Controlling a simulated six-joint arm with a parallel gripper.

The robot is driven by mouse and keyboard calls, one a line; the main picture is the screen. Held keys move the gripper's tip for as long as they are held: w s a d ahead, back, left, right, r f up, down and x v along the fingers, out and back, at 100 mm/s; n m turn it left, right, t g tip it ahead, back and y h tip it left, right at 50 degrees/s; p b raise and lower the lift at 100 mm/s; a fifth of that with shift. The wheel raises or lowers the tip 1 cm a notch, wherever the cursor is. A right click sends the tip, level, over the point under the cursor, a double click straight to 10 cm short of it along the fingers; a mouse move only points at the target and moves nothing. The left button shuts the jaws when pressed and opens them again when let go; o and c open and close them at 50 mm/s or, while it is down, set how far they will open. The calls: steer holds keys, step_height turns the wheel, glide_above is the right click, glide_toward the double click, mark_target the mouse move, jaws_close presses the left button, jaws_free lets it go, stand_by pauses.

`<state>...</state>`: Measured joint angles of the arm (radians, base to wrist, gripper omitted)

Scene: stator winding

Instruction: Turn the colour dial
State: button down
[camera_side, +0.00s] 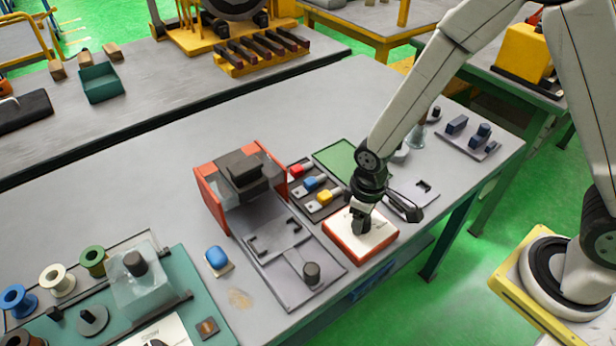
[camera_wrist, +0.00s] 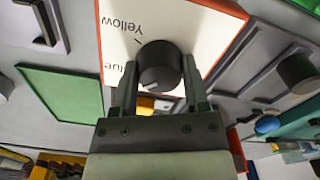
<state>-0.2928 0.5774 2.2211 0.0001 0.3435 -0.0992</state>
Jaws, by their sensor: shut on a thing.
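The colour dial is a dark round knob (camera_wrist: 160,66) in the wrist view, standing on a white panel with an orange-red edge (camera_wrist: 205,35). The panel also shows in the side view (camera_side: 376,240), where my gripper hides most of the knob. The word "Yellow" is readable upside down beside the dial, and part of another word ending in "lue" is at its left. A pale mark shows on the knob's near side. My gripper (camera_wrist: 160,84) points down at the panel, with one finger on each side of the knob, shut on it. It also shows in the side view (camera_side: 361,220).
A green tray (camera_side: 345,160) lies behind the panel. A dark holder with red, blue and yellow pieces (camera_side: 314,183) sits to its left, beside an orange-sided machine (camera_side: 222,190). A grey fixture plate (camera_side: 285,275) with a knob lies left of the panel. The table edge is close in front.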

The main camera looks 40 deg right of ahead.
steer(key=shift+m, duration=1.4)
steer(key=shift+c, duration=0.5)
jaws_free()
steer(key=shift+r, duration=0.15)
steer(key=shift+r, duration=3.8)
steer(key=shift+d, duration=0.1)
